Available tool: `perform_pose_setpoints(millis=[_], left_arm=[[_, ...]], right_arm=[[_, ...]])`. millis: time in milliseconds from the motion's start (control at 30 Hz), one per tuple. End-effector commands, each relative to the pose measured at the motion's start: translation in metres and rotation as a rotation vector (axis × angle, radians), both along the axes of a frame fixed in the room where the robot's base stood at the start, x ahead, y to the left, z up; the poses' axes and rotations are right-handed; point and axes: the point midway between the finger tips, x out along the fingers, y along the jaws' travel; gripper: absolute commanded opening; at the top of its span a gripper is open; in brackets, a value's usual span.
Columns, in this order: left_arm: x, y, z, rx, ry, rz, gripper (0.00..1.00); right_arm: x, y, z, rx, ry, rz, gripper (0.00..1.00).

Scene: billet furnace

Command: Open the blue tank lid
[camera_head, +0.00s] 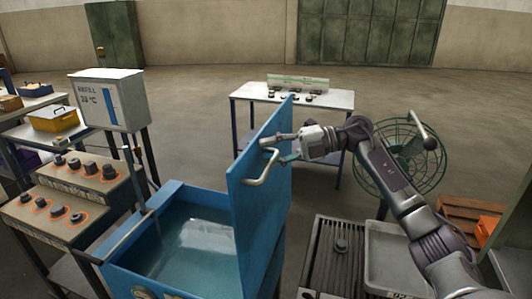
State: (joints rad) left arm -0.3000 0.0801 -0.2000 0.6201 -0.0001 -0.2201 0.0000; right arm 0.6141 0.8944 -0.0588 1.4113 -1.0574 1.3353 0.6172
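The blue tank (150,275) stands at the lower middle and holds clear, bluish water (190,243). Its blue lid (262,205) stands nearly upright along the tank's right side, so the tank's top is uncovered. A pale bar handle (262,170) sticks out from the lid's left face, near its upper part. My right gripper (279,148) reaches in from the right at the lid's upper edge. Its fingers are spread apart close to the upper end of the handle; I cannot tell whether they touch it. My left gripper is not in view.
A table (335,98) stands behind the lid. A green round fan cage (410,155), a dark slatted surface (335,265) and a grey tray (385,245) are at right.

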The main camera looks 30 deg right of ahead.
Motion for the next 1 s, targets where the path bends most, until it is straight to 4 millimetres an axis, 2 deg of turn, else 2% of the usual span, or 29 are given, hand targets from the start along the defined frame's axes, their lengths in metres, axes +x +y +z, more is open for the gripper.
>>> perform_pose_setpoints(millis=[267,1000], left_arm=[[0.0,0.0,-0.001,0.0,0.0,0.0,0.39],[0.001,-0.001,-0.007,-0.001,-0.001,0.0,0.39]], right_arm=[[-0.002,-0.006,0.002,0.001,-0.002,-0.004,0.39],[-0.025,-0.053,0.018,0.004,-0.009,-0.008,0.39]])
